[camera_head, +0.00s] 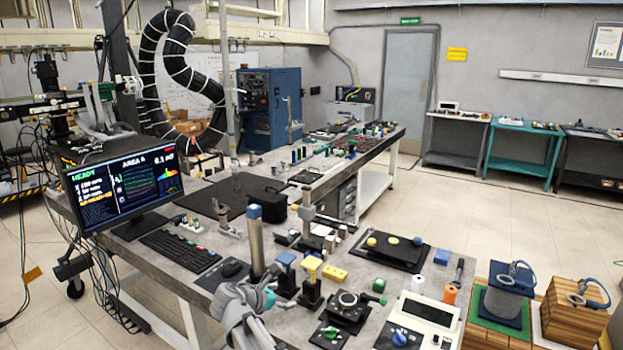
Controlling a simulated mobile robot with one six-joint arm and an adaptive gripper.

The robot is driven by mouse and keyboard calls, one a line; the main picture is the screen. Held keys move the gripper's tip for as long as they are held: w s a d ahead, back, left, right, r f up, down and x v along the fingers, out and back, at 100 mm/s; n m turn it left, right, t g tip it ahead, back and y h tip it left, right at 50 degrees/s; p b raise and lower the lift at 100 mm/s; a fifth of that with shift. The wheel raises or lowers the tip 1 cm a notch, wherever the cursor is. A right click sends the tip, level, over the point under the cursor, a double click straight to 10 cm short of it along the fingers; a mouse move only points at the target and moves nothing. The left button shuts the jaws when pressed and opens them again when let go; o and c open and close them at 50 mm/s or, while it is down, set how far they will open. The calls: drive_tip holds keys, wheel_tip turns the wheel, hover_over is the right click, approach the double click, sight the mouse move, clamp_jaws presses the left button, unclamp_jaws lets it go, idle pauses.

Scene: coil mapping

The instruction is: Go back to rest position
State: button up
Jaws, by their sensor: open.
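My gripper (262,298) shows at the lower middle, pale grey with a teal part near its end. It is open and I see nothing in it. It is over the front edge of the grey workbench (205,280), close to the foot of a tall metal cylinder with a blue cap (255,240). A dark grey coil-like block with a blue-grey ring on top (503,303) sits on a green and wooden base at the lower right. A wooden block with a similar ring (572,318) stands to its right.
Near my gripper stand blue-topped (286,272) and yellow-topped (311,283) posts, a black stage (347,307) and a white instrument box (425,322). A monitor (125,183) and keyboard (180,252) are on the left. Open floor (500,215) lies beyond the bench at right.

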drive_tip(key=s+d+f+m+g+y, duration=0.4)
drive_tip(key=s+d+m, duration=0.4)
drive_tip(key=d+m, duration=0.4)
drive_tip(key=s+d+f+m+g+y, duration=0.4)
drive_tip(key=s+d+m, duration=0.3)
drive_tip(key=d+m, duration=0.6)
drive_tip(key=shift+s+d+f+m+g, duration=0.35)
drive_tip(key=shift+d+f+g, duration=0.15)
drive_tip(key=shift+f, duration=0.35)
